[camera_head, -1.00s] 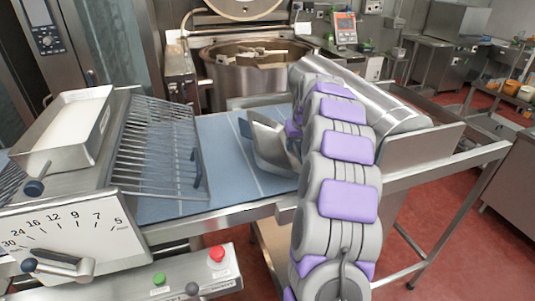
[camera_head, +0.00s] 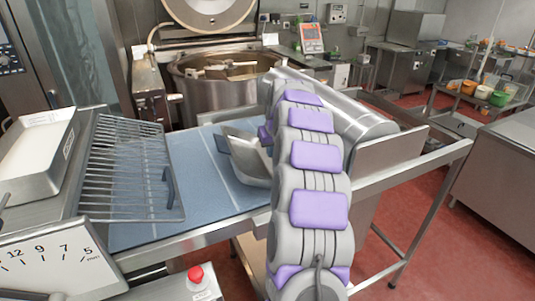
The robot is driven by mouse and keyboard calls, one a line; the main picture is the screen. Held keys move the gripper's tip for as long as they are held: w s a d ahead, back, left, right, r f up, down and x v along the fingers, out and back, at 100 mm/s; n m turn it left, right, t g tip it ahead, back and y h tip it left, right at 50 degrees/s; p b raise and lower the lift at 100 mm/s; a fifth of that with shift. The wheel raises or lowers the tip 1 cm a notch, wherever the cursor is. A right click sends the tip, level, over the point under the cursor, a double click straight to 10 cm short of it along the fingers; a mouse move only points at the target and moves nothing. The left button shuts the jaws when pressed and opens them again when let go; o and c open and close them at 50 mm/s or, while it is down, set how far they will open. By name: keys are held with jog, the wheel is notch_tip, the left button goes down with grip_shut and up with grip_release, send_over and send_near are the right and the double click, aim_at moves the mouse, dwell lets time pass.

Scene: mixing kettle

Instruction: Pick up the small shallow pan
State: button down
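A shallow metal pan (camera_head: 246,160) shows just left of my arm, above the blue work surface. It is tilted, and its right side is hidden behind my arm. My arm reaches forward over the table, and its far end is beside the pan. My gripper's fingers are hidden by the arm and the pan, so I cannot tell whether they hold the pan.
A wire rack (camera_head: 125,170) and a white-filled tray (camera_head: 36,150) are at the left. A large metal kettle (camera_head: 215,95) with a raised lid stands behind. A metal cylinder (camera_head: 345,110) lies right of my arm. Blue surface (camera_head: 200,190) is clear before the pan.

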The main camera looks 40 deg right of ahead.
notch_tip(320, 180, up, 8)
jog(key=p, duration=0.1)
jog(key=shift+a+p, duration=0.3)
jog(key=shift+a, duration=0.05)
jog(key=c, duration=1.9)
grip_release()
jog(key=shift+d, duration=0.1)
jog(key=o, duration=0.5)
jog(key=shift+d+f, duration=0.1)
jog(key=shift+d, duration=0.3)
jog(key=o, duration=0.7)
jog(key=shift+a, duration=0.35)
jog(key=o, duration=0.3)
jog(key=shift+w, duration=0.1)
jog(key=shift+d, duration=0.2)
